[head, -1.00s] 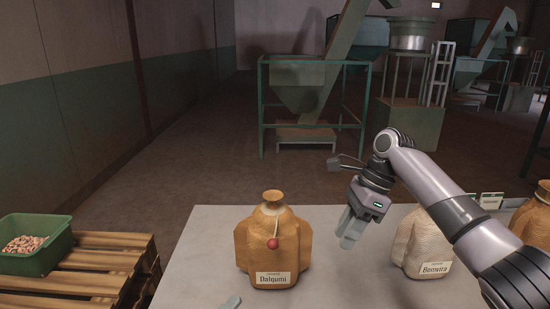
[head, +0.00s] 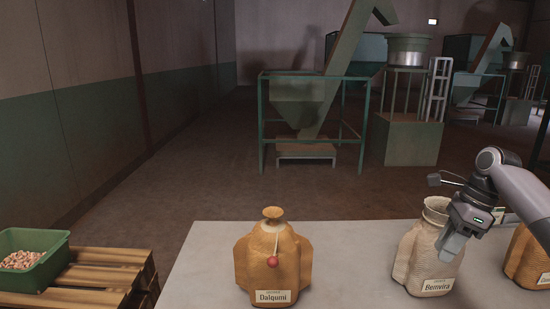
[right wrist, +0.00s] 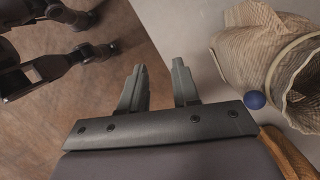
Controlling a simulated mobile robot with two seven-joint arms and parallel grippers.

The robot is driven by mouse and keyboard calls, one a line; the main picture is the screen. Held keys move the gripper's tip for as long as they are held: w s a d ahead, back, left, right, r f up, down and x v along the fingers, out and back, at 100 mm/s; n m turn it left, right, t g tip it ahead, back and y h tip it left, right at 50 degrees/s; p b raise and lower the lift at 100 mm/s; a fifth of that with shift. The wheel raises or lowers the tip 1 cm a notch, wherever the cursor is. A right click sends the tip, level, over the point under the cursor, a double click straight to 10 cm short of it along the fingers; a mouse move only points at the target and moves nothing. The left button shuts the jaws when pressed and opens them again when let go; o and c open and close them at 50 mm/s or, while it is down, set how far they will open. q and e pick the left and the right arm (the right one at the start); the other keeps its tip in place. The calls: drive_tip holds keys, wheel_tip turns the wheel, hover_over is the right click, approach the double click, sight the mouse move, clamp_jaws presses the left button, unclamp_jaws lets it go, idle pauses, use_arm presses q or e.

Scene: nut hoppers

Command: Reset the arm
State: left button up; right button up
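My right gripper (head: 452,244) is in front of the right part of the pale "Bemvira" sack (head: 413,262) in the head view. In the right wrist view its two fingers (right wrist: 160,90) are apart with nothing between them. The open-mouthed pale sack (right wrist: 250,50) lies to the right of the fingers there, with a blue ball (right wrist: 255,100) at its neck. My left gripper is not in the head view.
An orange "Dalqumi" sack (head: 272,265) with a red ball stands on the grey table (head: 350,240). Another orange sack (head: 528,255) is at the right edge. A green bin (head: 40,268) of nuts sits on a pallet (head: 100,270) at left. Hopper machines stand behind.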

drive_tip(key=s+d+r+m+t+h, duration=0.15)
drive_tip(key=s+d, duration=0.35)
drive_tip(key=d, duration=0.6)
drive_tip(key=s+d+r+m+g, duration=0.1)
drive_tip(key=s+d+m, duration=0.25)
drive_tip(key=d, duration=0.75)
drive_tip(key=s+a+f+n+t+h, duration=0.2)
drive_tip(key=f+n+h, duration=0.1)
drive_tip(key=f+n, duration=0.9)
drive_tip(key=s+a+f+n+t+h, duration=0.3)
drive_tip(key=f+n, duration=0.7)
drive_tip(key=f, duration=0.4)
drive_tip(key=s+a+f+n+t+y, duration=0.1)
drive_tip(key=s+a+n+t+y, duration=0.15)
drive_tip(key=s+a+n, duration=0.5)
drive_tip(key=s+a+f+n+t+y, duration=0.1)
drive_tip(key=s+a+f+n+y, duration=0.15)
drive_tip(key=s+a+n, duration=0.5)
drive_tip(key=a+m+t+y+p, duration=0.1)
drive_tip(key=a+m, duration=0.6)
drive_tip(key=a, duration=1)
drive_tip(key=shift+a+f, duration=0.25)
drive_tip(key=shift+a, duration=0.15)
